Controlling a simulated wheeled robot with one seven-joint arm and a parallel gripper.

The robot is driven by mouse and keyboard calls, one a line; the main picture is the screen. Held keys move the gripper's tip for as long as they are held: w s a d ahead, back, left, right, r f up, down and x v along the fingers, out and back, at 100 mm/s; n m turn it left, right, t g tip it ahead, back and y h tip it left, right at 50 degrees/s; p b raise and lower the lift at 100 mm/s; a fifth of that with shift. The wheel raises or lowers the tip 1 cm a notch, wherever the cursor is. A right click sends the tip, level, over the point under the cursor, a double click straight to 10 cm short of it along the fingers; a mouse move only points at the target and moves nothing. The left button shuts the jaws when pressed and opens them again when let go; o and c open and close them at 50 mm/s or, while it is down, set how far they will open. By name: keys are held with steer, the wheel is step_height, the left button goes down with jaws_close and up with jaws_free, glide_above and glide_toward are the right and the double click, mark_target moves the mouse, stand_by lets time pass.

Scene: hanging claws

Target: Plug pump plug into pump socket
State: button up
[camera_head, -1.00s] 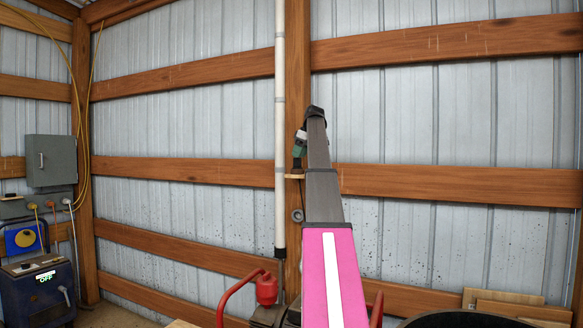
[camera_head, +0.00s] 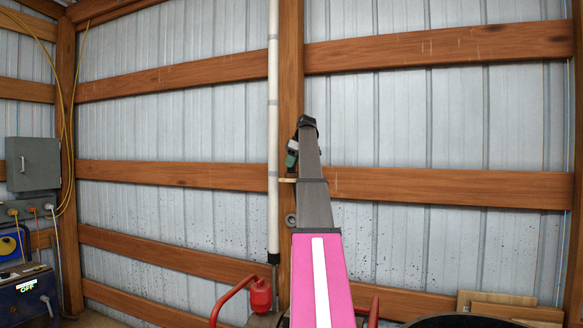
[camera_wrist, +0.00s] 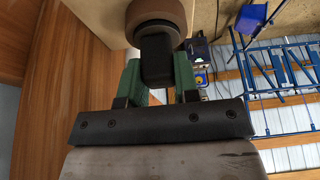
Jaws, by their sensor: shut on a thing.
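In the wrist view my gripper (camera_wrist: 155,72) has its two green fingers closed on a black block-like piece (camera_wrist: 156,58), which looks like the pump plug. A round brown, dark-rimmed thing (camera_wrist: 157,12) lies directly beyond that piece; I cannot tell whether it is part of the plug or a separate thing. In the head view my gripper (camera_head: 292,158) is small, green and partly hidden by my arm, in front of the wooden post. A small round grey fitting (camera_head: 291,220) is on the post below it. I cannot identify the pump socket surely.
A pale wooden ledge (camera_head: 288,180) juts out just below my gripper. A white vertical pipe (camera_head: 273,120) runs beside the post. A red-handled device (camera_head: 260,293) stands low in front. A blue machine (camera_head: 30,298) reading OFF and a grey box (camera_head: 33,163) are at the left.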

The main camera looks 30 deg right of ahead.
steer(key=shift+r, duration=0.5)
step_height(320, 180, up, 3)
steer(key=shift+a+r, duration=0.15)
steer(key=shift+r, duration=0.05)
steer(key=s+a+r, duration=0.2)
steer(key=a+r, duration=0.4)
steer(key=a, duration=0.5)
steer(key=shift+r, duration=0.25)
steer(key=shift+s, duration=0.1)
